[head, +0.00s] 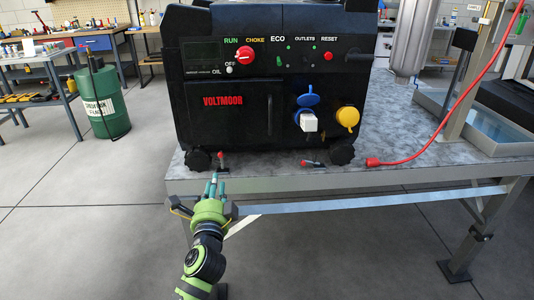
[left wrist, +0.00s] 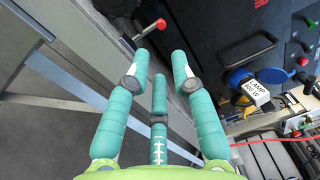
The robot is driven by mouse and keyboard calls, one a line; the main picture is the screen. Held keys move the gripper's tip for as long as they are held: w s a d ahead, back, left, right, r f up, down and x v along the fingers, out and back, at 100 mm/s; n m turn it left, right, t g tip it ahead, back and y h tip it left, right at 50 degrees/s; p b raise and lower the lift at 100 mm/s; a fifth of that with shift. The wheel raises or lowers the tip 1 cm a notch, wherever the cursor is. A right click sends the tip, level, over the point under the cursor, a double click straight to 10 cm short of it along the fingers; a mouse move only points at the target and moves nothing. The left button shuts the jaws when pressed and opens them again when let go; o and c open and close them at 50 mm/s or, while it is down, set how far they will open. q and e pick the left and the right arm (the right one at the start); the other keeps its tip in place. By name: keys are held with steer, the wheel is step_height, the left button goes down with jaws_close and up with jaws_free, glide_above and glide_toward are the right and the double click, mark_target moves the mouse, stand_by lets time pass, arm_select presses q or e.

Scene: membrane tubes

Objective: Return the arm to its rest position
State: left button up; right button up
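My left arm (head: 200,262) reaches in from the bottom of the head view. My left gripper (head: 214,184) has a green body and teal fingers and is just in front of the table's near edge, below the generator's left front corner. In the left wrist view, the gripper's three fingers (left wrist: 159,68) are apart with nothing between them. A small red-ended piece (head: 221,160) is just beyond the fingertips, and it also shows in the left wrist view (left wrist: 151,29), apart from the fingers. My right gripper is in neither view.
A black generator (head: 225,125) stands on the grey table (head: 390,176). A white plug (head: 309,122) sits at its blue-capped outlet. Another red-ended piece (head: 312,163) and a red cord (head: 420,155) lie to the right. A green drum (head: 103,105) stands back left. Floor left of my arm is clear.

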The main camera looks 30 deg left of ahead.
arm_select(q)
steer(key=s+d+f+n+g+h+p, duration=0.1)
steer(key=d+f+g+h+p, duration=0.15)
steer(key=f, duration=0.85)
steer(key=s+d+f+n+g+h+p, duration=0.1)
steer(key=s+d+f+g+h+p, duration=0.2)
steer(key=f, duration=0.9)
steer(key=s+d+f+n+g+h+p, duration=0.1)
steer(key=s+d+f+g, duration=0.15)
steer(key=s+f, duration=0.35)
steer(key=s+d+f+n+g+h+p, duration=0.1)
steer(key=s+d+f+n, duration=0.1)
steer(key=s+d+f, duration=0.45)
steer(key=s+d+f+n+g+h+p, duration=0.1)
steer(key=s+f, duration=0.4)
steer(key=s, duration=0.8)
steer(key=s+d+f+n+g+h+p, duration=0.1)
steer(key=s+f+n+g+p, duration=0.2)
steer(key=s, duration=1.1)
step_height(320, 180, down, 3)
steer(key=shift+n+g, duration=0.7)
steer(key=shift+g, duration=0.4)
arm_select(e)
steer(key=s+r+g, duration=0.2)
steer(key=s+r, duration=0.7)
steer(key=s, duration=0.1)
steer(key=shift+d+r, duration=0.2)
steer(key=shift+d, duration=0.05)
arm_select(q)
steer(key=shift+d, duration=0.1)
